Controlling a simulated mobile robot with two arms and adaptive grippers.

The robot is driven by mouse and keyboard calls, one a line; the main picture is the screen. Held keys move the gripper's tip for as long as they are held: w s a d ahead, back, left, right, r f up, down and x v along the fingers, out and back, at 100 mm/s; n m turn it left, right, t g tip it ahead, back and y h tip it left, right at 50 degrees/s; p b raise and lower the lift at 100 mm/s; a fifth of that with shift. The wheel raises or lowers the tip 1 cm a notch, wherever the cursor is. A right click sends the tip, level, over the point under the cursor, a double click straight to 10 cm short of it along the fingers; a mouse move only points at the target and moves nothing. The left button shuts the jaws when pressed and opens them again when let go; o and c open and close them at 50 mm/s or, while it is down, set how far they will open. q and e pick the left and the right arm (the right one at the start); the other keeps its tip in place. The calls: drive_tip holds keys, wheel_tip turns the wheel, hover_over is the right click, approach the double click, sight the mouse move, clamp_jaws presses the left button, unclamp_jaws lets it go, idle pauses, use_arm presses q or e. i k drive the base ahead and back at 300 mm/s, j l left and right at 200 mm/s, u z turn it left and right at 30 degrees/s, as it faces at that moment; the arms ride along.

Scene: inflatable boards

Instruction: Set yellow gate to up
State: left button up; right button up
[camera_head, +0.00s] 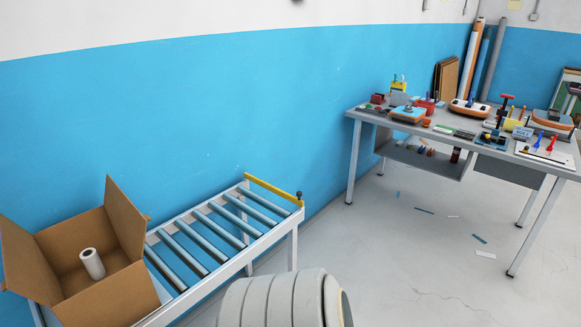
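The yellow gate (272,190) is a narrow yellow bar across the far right end of a roller conveyor (222,273). It lies level along the end edge of the frame, near the height of the rollers. A small dark knob (299,195) stands at its near end, above the conveyor's corner leg. I cannot tell for sure from this angle how the gate is hinged. Neither of my grippers shows in the head view, and nothing is seen touching the gate.
An open cardboard box (112,297) with a white roll (92,263) inside stands on the conveyor's left part. A grey worktable (358,117) crowded with tools stands at the right. The floor (420,260) between is mostly clear, with small scraps. A blue wall runs behind.

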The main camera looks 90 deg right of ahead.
sight(300, 202)
drive_tip(key=z, duration=0.45)
drive_tip(key=j+z, duration=0.1)
drive_tip(key=z, duration=0.75)
drive_tip(key=j+z, duration=0.15)
drive_tip(key=z, duration=0.7)
drive_tip(key=j+z, duration=0.15)
drive_tip(key=z, duration=0.3)
drive_tip(key=j+z, duration=0.25)
drive_tip(key=j, duration=0.15)
drive_tip(key=k, duration=0.05)
